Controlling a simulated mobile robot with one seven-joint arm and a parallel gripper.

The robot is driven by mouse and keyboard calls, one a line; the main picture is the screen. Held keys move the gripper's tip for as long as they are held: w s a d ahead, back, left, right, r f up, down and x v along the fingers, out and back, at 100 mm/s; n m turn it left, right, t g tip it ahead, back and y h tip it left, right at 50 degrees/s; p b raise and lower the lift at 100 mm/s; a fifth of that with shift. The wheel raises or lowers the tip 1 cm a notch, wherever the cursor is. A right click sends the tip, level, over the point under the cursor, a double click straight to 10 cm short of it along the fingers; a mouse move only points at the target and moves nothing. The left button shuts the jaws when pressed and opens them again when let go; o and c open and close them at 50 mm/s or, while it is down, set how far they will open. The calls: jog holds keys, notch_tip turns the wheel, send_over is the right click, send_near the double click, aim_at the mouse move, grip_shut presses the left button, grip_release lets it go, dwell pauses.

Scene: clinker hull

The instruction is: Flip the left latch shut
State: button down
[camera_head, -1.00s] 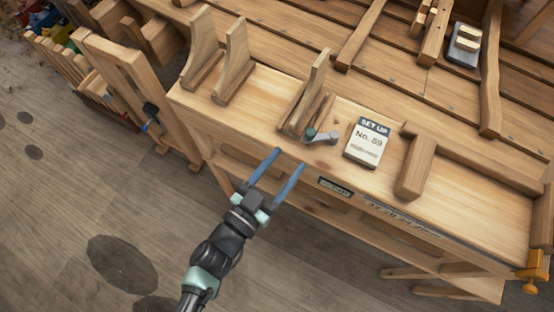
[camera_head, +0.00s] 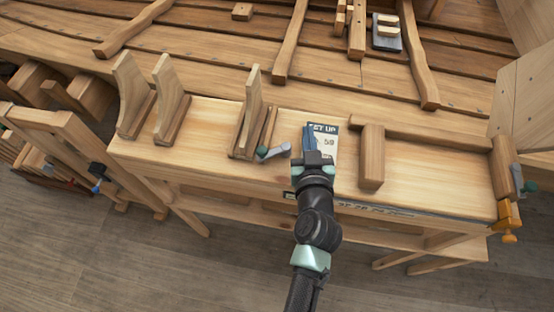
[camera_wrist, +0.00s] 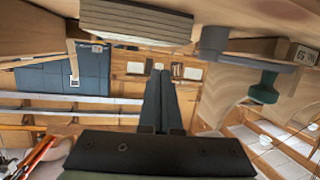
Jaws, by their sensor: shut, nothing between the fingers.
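The left latch is a short grey lever with a dark green knob (camera_head: 274,151) near the front edge of the bench, at the foot of an upright wooden bracket. Its knob points left. In the wrist view the grey lever (camera_wrist: 228,42) and its green knob (camera_wrist: 264,88) show at the upper right, apart from my fingers. My gripper (camera_head: 309,130) is shut and empty, just right of the latch, in front of the set-up card. In the wrist view its blue fingers (camera_wrist: 160,80) lie together.
The set-up card (camera_head: 327,131) is partly hidden by my gripper. Wooden brackets (camera_head: 168,98) stand to the left and a T-shaped block (camera_head: 372,160) to the right. An orange clamp (camera_head: 508,217) with a green-tipped part (camera_head: 529,186) sits at the right end.

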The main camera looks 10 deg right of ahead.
jog(key=shift+s+d+f+n+g+y, duration=0.1)
jog(key=shift+d+f+n+g+y, duration=0.2)
jog(key=shift+d+f+y, duration=0.3)
jog(key=shift+s+d+n+y+b, duration=0.2)
jog(key=shift+d+n+y+b, duration=0.15)
jog(key=shift+y, duration=0.25)
jog(key=shift+s+d+n+g+y, duration=0.25)
jog(key=shift+n+y, duration=0.2)
jog(key=shift+y, duration=0.25)
jog(key=s+n+y, duration=0.1)
jog(key=s+y, duration=0.1)
jog(key=s+n+g+y+b, duration=0.1)
jog(key=s+y, duration=0.1)
jog(key=shift+s+f+n, duration=0.1)
jog(key=shift+s+n, duration=0.05)
jog(key=shift+n, duration=0.15)
jog(key=s+r+n+y+b, duration=0.1)
jog(key=s+r+n+y, duration=0.2)
jog(key=s+n+y, duration=0.45)
jog(key=m+h+p, duration=0.2)
jog(key=p, duration=0.3)
send_near(266, 154)
jog(key=shift+g, duration=0.35)
jog(key=x, duration=0.7)
jog(key=shift+w+d+r, duration=0.1)
jog(key=shift+d+r, duration=0.05)
jog(key=shift+r, duration=0.05)
